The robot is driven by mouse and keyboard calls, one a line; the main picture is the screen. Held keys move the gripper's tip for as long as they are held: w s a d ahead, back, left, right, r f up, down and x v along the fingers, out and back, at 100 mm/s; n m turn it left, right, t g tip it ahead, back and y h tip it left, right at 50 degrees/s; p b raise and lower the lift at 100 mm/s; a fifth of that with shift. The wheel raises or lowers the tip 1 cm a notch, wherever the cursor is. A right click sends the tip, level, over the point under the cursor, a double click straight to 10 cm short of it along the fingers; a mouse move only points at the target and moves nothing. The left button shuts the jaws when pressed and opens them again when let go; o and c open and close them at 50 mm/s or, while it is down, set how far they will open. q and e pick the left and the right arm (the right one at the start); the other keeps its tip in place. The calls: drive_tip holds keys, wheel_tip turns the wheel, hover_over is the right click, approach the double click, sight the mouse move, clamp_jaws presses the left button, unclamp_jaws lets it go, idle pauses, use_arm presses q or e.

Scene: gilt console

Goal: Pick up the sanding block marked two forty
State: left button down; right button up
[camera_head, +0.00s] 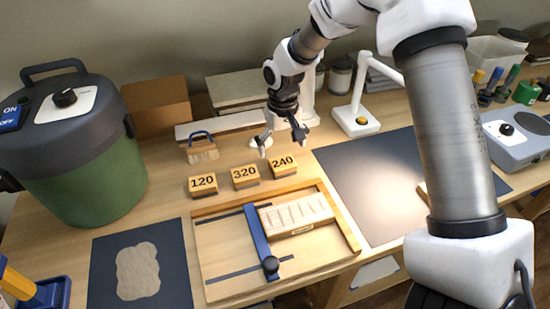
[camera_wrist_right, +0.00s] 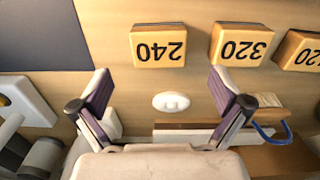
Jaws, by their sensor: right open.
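The sanding block marked 240 (camera_head: 284,166) is a small tan block with a dark underside. It sits on the wooden bench at the right end of a row, beside the block marked 320 (camera_head: 245,177) and the block marked 120 (camera_head: 203,185). In the right wrist view the 240 block (camera_wrist_right: 158,46) appears upside down, ahead of the fingertips. My right gripper (camera_head: 281,143) is open and empty, above the bench and behind the 240 block, apart from it. Its spread fingers also show in the wrist view (camera_wrist_right: 159,84). My left gripper is not in view.
A wooden jig with a blue bar (camera_head: 255,237) lies in front of the blocks. A blue-handled brush (camera_head: 202,152) stands behind them, left of my gripper. A green-and-grey vacuum (camera_head: 85,150) is at left; a white lamp (camera_head: 356,122) is at back right. The dark mat (camera_head: 365,165) is mostly clear.

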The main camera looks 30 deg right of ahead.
sight(283, 162)
drive_tip(key=shift+s+f, duration=0.3)
drive_tip(key=shift+f, duration=0.2)
drive_tip(key=shift+s+f, duration=0.3)
drive_tip(key=shift+f, duration=0.2)
drive_tip(key=f, duration=0.1)
drive_tip(key=w+f, duration=0.1)
drive_tip(key=f, duration=0.1)
drive_tip(key=shift+f+p, duration=0.25)
drive_tip(key=shift+p, duration=0.15)
drive_tip(key=shift+w+f, duration=0.1)
drive_tip(key=shift+f, duration=0.15)
drive_tip(key=shift+s+r, duration=0.2)
drive_tip(key=shift+s, duration=0.05)
drive_tip(key=shift+c, duration=0.4)
drive_tip(key=c, duration=1.2)
drive_tip(key=shift+o, duration=0.2)
